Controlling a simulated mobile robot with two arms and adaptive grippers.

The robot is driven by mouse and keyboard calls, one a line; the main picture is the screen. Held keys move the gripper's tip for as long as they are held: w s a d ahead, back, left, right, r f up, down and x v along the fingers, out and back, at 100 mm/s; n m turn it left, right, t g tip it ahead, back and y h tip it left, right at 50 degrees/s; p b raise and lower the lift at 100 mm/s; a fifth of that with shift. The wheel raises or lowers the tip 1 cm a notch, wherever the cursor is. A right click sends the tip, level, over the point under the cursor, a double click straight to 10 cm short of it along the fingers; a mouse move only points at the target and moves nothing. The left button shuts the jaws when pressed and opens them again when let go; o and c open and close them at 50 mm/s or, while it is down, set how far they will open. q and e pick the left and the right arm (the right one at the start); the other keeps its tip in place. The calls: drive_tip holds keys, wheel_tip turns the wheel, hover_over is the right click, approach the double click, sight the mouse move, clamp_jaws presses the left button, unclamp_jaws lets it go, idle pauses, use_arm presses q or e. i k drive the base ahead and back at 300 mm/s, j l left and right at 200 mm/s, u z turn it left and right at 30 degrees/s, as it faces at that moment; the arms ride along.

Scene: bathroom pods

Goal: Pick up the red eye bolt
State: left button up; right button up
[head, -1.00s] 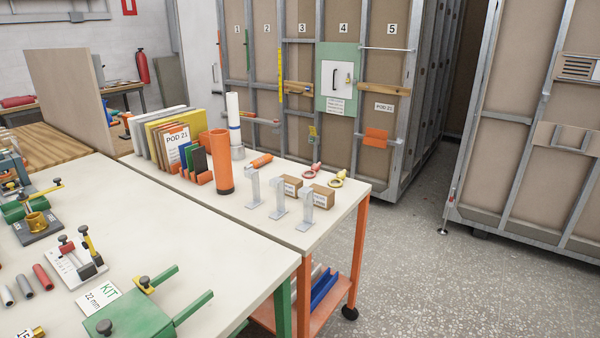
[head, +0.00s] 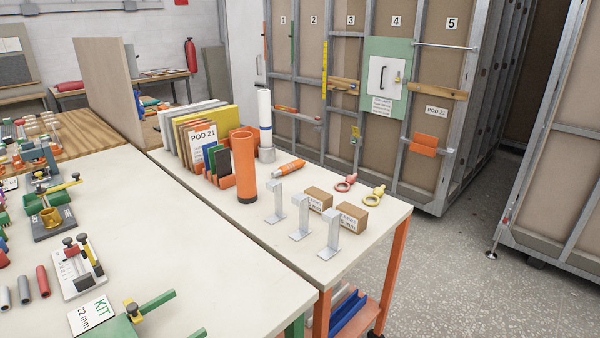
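The red eye bolt (head: 344,184) lies near the back edge of the small white-topped cart (head: 258,222). Its ring lies toward the left and its short shank points up and right. A yellow eye bolt (head: 375,195) lies just to its right, apart from it. Neither of my grippers is in view.
Two cardboard boxes (head: 318,199) and several grey metal brackets (head: 331,235) stand in front of the eye bolts. An orange tube (head: 244,170) and an orange-handled tool (head: 288,168) are to the left. A white worktable (head: 150,240) with fixtures adjoins the cart.

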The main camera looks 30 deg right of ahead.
sight(351, 179)
drive_tip(key=i+l+u, duration=0.15)
drive_tip(key=l, duration=0.45)
drive_tip(key=i+l+u, duration=0.15)
drive_tip(key=l, duration=0.5)
drive_tip(key=i+l+u, duration=0.15)
drive_tip(key=l, duration=0.45)
drive_tip(key=l+u, duration=0.15)
drive_tip(key=l, duration=0.5)
